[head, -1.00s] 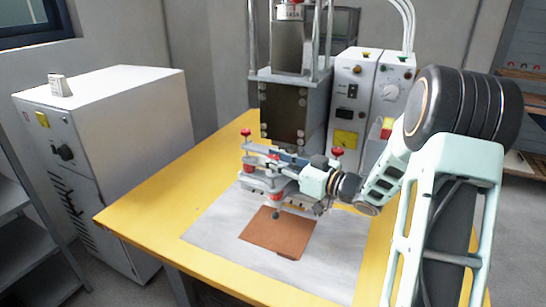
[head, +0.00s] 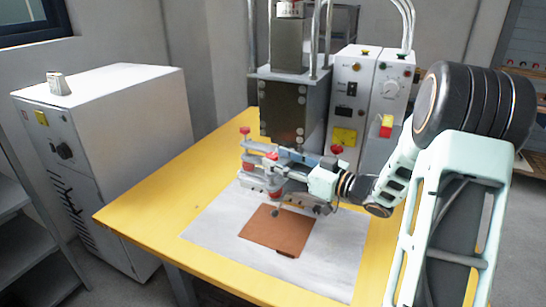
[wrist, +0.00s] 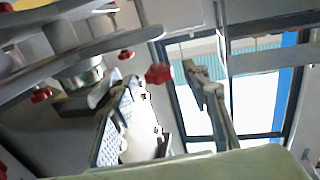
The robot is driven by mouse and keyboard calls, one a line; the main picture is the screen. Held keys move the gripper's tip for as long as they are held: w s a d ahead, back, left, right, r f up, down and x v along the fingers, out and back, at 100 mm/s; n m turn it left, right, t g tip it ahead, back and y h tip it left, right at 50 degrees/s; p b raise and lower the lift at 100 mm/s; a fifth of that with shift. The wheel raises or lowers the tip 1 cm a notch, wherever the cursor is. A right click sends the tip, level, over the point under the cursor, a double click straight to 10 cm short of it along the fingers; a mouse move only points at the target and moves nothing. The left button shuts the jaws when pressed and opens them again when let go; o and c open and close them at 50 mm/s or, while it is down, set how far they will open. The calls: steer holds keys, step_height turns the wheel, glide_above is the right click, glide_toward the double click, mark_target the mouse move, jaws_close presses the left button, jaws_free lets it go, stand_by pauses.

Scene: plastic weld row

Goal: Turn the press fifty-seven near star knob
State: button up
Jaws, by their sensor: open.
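The press (head: 290,110) stands on the yellow table with a low clamp fixture in front of it. Red star knobs show at the fixture's left (head: 245,130), in its middle (head: 271,156) and at its right (head: 336,150). My gripper (head: 280,172) reaches in from the right, low at the fixture's near side, and covers part of it. In the wrist view my gripper (wrist: 172,98) is open, its two fingers apart. A red knob (wrist: 158,73) shows beyond and between the fingers, with no visible contact. I cannot tell for sure which knob is the near one.
A brown sheet (head: 277,230) lies on a pale mat (head: 215,232) in front of the fixture. A control box (head: 368,95) stands right of the press. A white cabinet (head: 130,130) stands left of the yellow table (head: 150,210). The table's left side is clear.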

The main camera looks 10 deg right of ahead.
steer(key=v, duration=0.9)
steer(key=shift+s, duration=0.2)
steer(key=shift+w+d, duration=0.1)
steer(key=shift+d, duration=0.1)
